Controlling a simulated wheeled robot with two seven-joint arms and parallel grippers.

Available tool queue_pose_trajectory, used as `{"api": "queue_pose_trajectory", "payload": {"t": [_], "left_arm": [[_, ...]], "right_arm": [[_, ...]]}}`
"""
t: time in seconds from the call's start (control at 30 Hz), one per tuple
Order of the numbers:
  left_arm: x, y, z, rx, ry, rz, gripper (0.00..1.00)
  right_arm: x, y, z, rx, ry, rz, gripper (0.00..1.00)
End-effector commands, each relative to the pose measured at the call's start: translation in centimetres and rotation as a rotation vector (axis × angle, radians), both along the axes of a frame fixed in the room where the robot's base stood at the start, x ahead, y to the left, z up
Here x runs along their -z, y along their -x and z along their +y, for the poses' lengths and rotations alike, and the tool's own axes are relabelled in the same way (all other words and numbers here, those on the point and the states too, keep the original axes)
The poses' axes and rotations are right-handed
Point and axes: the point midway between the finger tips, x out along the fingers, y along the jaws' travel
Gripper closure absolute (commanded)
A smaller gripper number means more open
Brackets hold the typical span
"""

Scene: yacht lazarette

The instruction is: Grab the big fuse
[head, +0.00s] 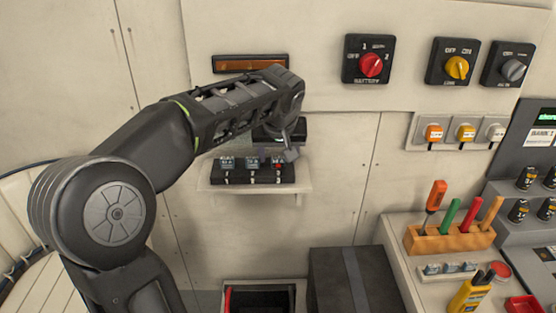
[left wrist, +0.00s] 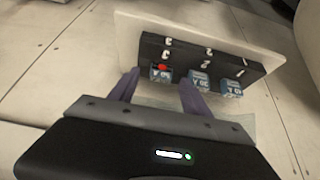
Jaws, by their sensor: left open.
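A black fuse block (head: 240,178) sits on a small cream wall shelf, with three blue-grey fuses in a row. In the left wrist view the block (left wrist: 215,58) carries white numbers. The fuse at number 3 (left wrist: 160,74) has a red spot on it; it also shows at the right end of the row in the head view (head: 279,164). The middle fuse (left wrist: 199,82) and the end fuse (left wrist: 232,88) have printed labels. My left gripper (left wrist: 160,88) is open, its fingertips close to either side of the red-spotted fuse. Contact cannot be told. My right gripper is not in view.
Rotary switches (head: 371,66) are at upper right. A tool rack (head: 450,238) and a strip of small fuses (head: 450,269) stand on the right counter. A black case (head: 355,280) stands below the shelf.

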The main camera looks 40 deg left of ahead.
Motion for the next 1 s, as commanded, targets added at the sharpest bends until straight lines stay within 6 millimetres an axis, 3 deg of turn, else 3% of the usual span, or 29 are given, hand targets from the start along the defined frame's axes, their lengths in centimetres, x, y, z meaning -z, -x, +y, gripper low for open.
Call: {"api": "queue_pose_trajectory", "payload": {"t": [0.67, 1.0], "left_arm": [[0.63, -0.24, 0.22, 0.000, 0.000, 0.000, 0.44], [0.62, -0.24, 0.22, 0.000, 0.000, 0.000, 0.71]], "right_arm": [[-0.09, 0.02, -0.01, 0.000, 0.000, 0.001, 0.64], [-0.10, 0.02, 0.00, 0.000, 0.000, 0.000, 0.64]]}}
